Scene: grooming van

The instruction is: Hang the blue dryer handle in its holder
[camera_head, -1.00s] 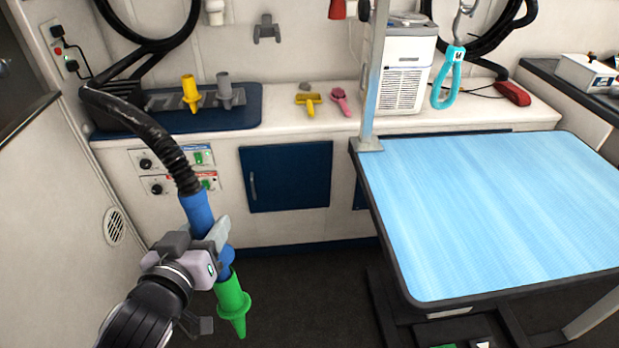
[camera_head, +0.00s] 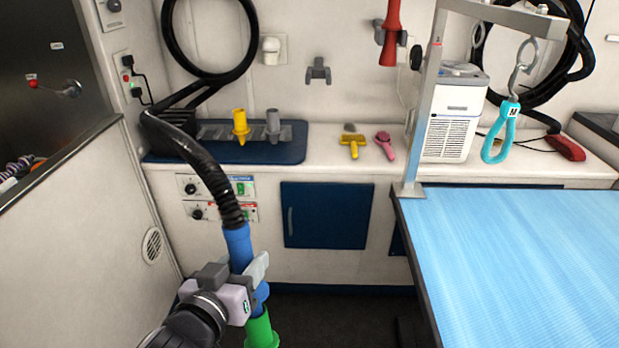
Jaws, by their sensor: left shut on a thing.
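My left gripper (camera_head: 255,285) is shut on the blue dryer handle (camera_head: 238,246), low in the view in front of the cabinets. The handle hangs roughly upright, with a green nozzle (camera_head: 261,332) at its lower end, cut off by the bottom edge. A black ribbed hose (camera_head: 205,165) runs from its top up to the counter at the left. An empty grey forked holder (camera_head: 318,71) is on the back wall, above and to the right of the handle and well apart from it. My right gripper is not in view.
A red handle (camera_head: 391,35) sits in a similar wall bracket. Yellow (camera_head: 240,124) and grey (camera_head: 273,124) nozzles stand on a rack over a blue mat (camera_head: 174,156). Brushes lie on the counter (camera_head: 330,135). A metal post (camera_head: 426,105) and blue-topped table (camera_head: 520,255) stand at right.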

